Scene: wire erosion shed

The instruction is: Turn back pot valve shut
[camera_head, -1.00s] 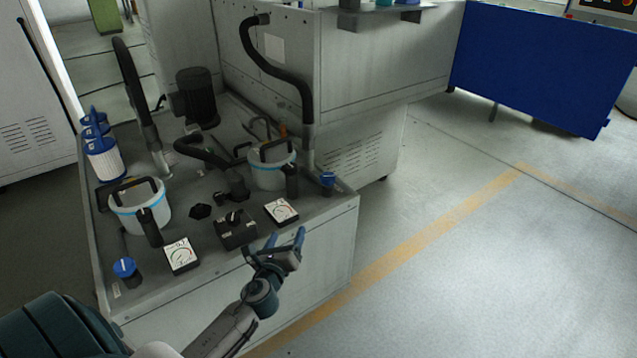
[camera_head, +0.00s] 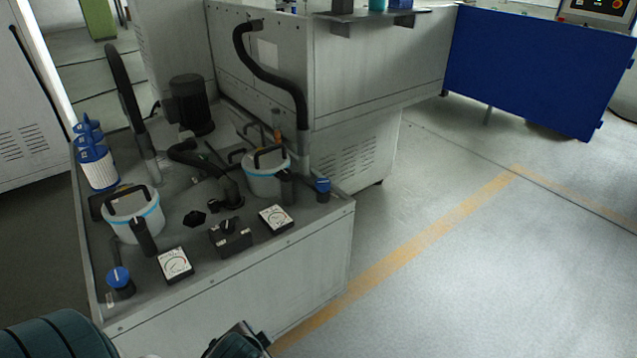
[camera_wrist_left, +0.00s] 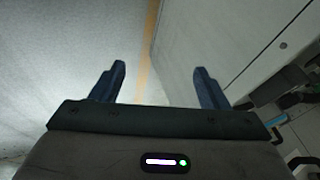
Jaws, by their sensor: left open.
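Two white pots with a blue band and dark handles stand on the grey machine top (camera_head: 200,275). The farther pot (camera_head: 262,182) is right of centre; the nearer pot (camera_head: 128,222) is at the left. A blue-topped valve knob (camera_head: 323,185) stands right of the farther pot, near the top's right corner. Another blue knob (camera_head: 119,278) is by the nearer pot. My left gripper (camera_wrist_left: 160,67) is open and empty, its fingers apart over the floor beside the cabinet. In the head view only part of that arm shows at the bottom edge. My right gripper is out of view.
A black switch box (camera_head: 231,238) sits between two white dial gauges, one right (camera_head: 277,219) and one left (camera_head: 174,264). A black hose (camera_head: 280,77) arches behind the farther pot. Blue-and-white filters (camera_head: 97,163) stand at the left. The floor on the right is clear.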

